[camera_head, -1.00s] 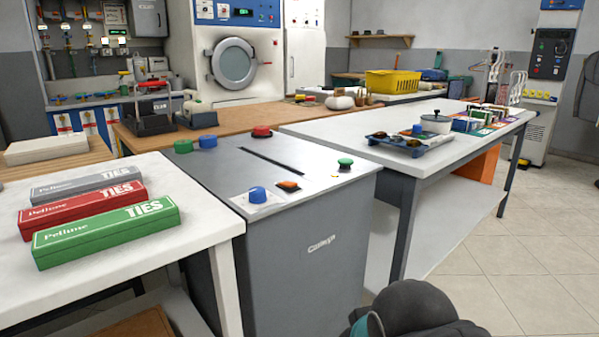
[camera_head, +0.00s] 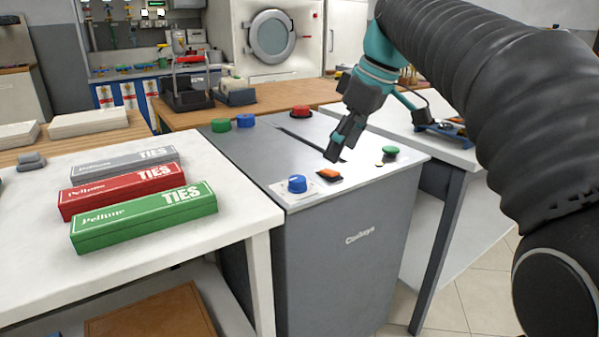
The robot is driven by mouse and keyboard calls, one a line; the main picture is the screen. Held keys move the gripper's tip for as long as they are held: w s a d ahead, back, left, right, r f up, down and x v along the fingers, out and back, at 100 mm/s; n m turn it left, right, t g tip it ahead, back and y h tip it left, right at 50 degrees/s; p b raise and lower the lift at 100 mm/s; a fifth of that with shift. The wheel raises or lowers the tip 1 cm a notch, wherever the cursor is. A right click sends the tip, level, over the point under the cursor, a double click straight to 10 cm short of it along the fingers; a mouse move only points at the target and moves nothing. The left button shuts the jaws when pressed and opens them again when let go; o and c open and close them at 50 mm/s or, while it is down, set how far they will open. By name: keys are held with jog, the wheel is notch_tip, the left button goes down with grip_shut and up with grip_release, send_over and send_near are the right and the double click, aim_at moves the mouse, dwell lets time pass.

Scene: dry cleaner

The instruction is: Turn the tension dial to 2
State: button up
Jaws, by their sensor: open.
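A blue dial (camera_head: 297,184) sits on a pale plate at the front left corner of the grey machine (camera_head: 345,235). The marks on the plate are too small to read, so I cannot tell its setting. Another blue knob (camera_head: 246,121) stands at the machine's back left; I cannot tell which one sets the tension. My gripper (camera_head: 332,158) is open and empty, pointing down above the machine top, behind and to the right of the front blue dial and apart from it. It hangs close over the orange switch (camera_head: 329,174).
A green knob (camera_head: 220,126), a red button (camera_head: 300,111) and a green button (camera_head: 389,152) also stand on the machine top. Tie boxes (camera_head: 145,218) lie on the white table at left. A blue tray (camera_head: 445,131) lies on the right-hand table.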

aim_at(299, 178)
jog(key=w+a+r+n+g, duration=0.1)
jog(key=w+a+r+n, duration=0.2)
jog(key=w+n, duration=0.15)
jog(key=shift+y, duration=0.5)
jog(key=b+x, duration=0.1)
jog(key=x, duration=0.8)
jog(key=b+x, duration=0.1)
jog(key=x, duration=0.3)
jog(key=shift+w+d+f+b, duration=0.2)
jog(key=shift+w+f+b, duration=0.05)
jog(key=shift+f+b, duration=0.15)
jog(key=c, duration=1.1)
